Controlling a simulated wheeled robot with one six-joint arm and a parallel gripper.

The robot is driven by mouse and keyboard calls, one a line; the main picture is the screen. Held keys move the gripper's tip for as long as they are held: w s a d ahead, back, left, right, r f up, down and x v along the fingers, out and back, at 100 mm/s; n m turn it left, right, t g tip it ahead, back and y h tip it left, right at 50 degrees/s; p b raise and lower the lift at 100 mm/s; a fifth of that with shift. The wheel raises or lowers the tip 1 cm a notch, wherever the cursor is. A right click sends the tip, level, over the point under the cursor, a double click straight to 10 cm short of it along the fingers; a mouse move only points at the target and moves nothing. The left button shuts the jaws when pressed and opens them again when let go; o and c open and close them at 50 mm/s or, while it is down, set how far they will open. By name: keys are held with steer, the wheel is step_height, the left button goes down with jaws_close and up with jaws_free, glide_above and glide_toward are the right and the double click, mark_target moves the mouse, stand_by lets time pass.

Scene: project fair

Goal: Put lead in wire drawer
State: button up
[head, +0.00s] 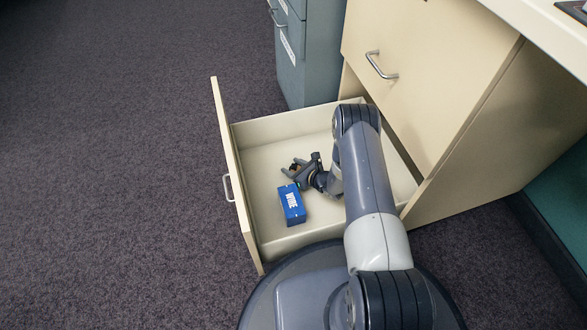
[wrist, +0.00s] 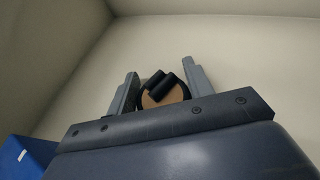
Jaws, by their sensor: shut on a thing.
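The wire drawer (head: 237,165) is pulled open from the cream cabinet, with a metal handle on its front. My gripper (head: 296,172) is down inside the drawer, over its pale floor. It is shut on the lead (wrist: 163,93), a small round tan and dark thing with black cylindrical ends. The lead sits between the two grey fingers of my gripper in the wrist view (wrist: 161,85). In the head view the lead is small and partly hidden by the fingers. I cannot tell whether it touches the drawer floor.
A blue box (head: 292,205) with white lettering lies in the drawer beside my gripper; its corner shows in the wrist view (wrist: 22,158). A closed cream drawer (head: 425,70) is above. A blue-grey cabinet (head: 298,55) stands behind. Carpet at left is clear.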

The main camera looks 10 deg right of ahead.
mark_target(296, 168)
steer(key=o, duration=1)
steer(key=shift+c, duration=0.2)
steer(key=p+v, duration=0.3)
steer(key=v, duration=0.3)
steer(key=shift+d+r, duration=0.1)
steer(key=shift+r, duration=0.15)
steer(key=shift+s+d+r, duration=0.1)
steer(key=shift+s+d, duration=0.2)
steer(key=shift+s, duration=0.25)
